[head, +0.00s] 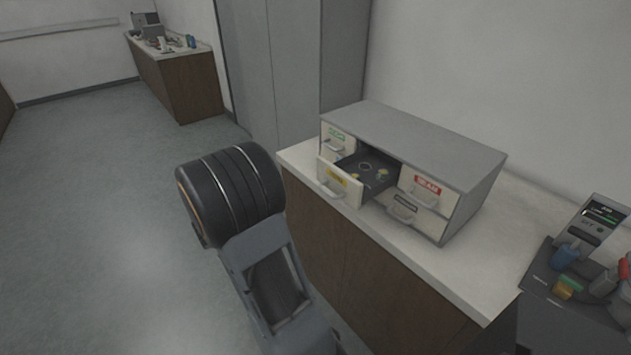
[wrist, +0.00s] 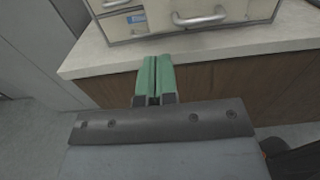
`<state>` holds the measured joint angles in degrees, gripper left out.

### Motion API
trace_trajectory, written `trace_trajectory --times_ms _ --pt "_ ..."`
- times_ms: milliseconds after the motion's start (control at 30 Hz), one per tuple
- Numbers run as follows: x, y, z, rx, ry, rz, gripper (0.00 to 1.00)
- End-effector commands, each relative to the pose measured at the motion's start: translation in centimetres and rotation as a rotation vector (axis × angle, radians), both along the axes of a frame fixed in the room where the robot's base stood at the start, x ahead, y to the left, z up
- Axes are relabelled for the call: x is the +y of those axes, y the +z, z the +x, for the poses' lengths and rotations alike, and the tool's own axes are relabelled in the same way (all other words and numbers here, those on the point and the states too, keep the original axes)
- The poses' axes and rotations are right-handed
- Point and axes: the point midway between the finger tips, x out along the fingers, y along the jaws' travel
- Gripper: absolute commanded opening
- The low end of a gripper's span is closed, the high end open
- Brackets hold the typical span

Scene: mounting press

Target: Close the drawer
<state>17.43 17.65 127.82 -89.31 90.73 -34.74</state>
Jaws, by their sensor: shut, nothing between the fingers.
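In the head view a grey cabinet of small drawers (head: 430,145) stands on the counter. Its lower left drawer (head: 340,183), with a yellow label and a metal handle, is pulled out. Its dark inside shows a few small round items. The other drawers look shut. In the wrist view my gripper (wrist: 155,82) has its green fingers together and empty. It points toward the counter edge, below and apart from the drawer fronts (wrist: 235,10). I cannot tell which of these is the open drawer. The fingers are not visible in the head view.
The cabinet sits on a pale counter (head: 470,275) with brown doors. A device with small coloured parts (head: 575,275) is at the right end. A tall grey locker (head: 290,60) stands behind. The floor at left is clear; another counter (head: 180,75) is far back.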

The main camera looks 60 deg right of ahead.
Motion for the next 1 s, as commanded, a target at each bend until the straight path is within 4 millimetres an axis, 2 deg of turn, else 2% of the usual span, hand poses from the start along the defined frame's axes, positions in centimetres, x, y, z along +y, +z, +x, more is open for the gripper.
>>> trace_trajectory --times_ms 300,500,700,1000 --pt "-5.8 0.2 -2.1 -0.003 -0.006 0.001 0.0" --pt "-8.9 0.1 -3.1 -0.003 -0.004 0.003 0.0" --pt "-10.8 0.1 -3.7 -0.004 -0.002 0.003 0.0" --pt "-11.8 0.1 -4.0 -0.005 0.0 0.002 0.0"
